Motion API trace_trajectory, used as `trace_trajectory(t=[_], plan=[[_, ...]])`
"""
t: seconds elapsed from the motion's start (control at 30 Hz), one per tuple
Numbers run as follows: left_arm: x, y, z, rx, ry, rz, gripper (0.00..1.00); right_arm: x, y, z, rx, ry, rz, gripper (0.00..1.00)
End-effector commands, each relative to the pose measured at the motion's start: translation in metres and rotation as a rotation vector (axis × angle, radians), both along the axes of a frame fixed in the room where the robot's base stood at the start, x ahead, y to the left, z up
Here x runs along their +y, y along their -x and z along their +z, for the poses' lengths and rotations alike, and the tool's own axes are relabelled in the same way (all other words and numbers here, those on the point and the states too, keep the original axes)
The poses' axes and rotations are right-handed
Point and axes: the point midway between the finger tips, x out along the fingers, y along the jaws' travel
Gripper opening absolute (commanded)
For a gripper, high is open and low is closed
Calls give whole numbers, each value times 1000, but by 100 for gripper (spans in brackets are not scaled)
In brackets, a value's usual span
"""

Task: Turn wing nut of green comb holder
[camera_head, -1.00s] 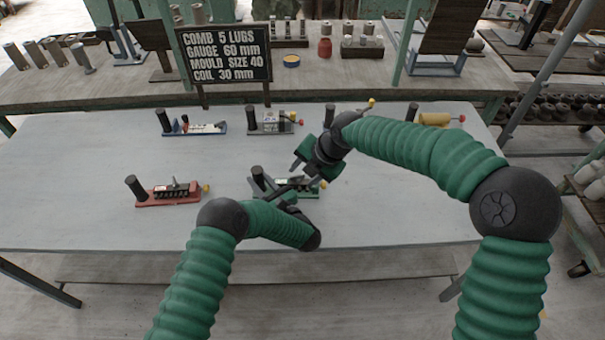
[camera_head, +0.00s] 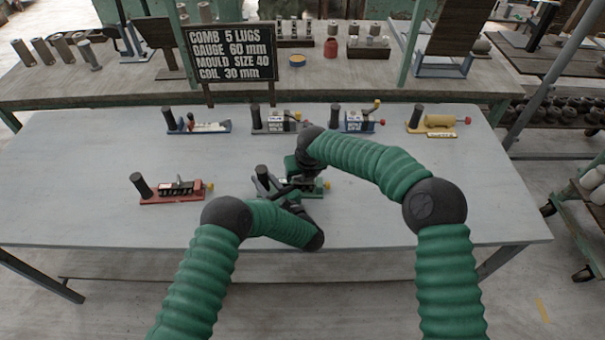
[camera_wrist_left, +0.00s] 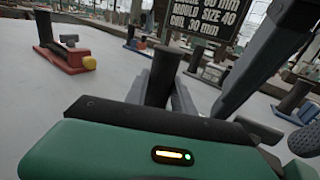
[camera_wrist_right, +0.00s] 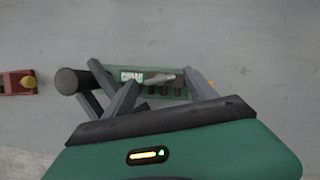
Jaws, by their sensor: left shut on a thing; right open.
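The green comb holder (camera_head: 319,187) lies on the table in front of me, partly hidden by my arms in the head view. The right wrist view shows its green base (camera_wrist_right: 128,72), a label, dark comb slots and a grey wing nut (camera_wrist_right: 165,77) on top. My left gripper (camera_wrist_left: 162,98) is shut on the holder's upright black post (camera_wrist_left: 161,76); the post also shows in the head view (camera_head: 262,171). My right gripper (camera_wrist_right: 163,92) is open above the holder, its fingers on either side of the wing nut. I cannot tell whether they touch it.
A red comb holder (camera_head: 170,195) stands to the left. Blue (camera_head: 200,126), grey (camera_head: 277,127), another blue (camera_head: 355,125) and yellow (camera_head: 436,122) holders stand along the back. A black sign (camera_head: 232,55) gives comb settings. The table's right side is clear.

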Motion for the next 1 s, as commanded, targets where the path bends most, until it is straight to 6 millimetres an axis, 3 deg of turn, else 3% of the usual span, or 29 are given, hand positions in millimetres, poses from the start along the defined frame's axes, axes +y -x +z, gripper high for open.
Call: trace_trajectory(t=[0.23,0.7,1.0], plan=[[0,0,-1,2,1,-1,0,0,-1,-1,-1,0,-1,65],[0,0,-1,2,0,0,0,-1,-1,-1,0,1,-1,4],[0,0,-1,2,0,0,0,-1,-1,-1,0,3,-33,3]])
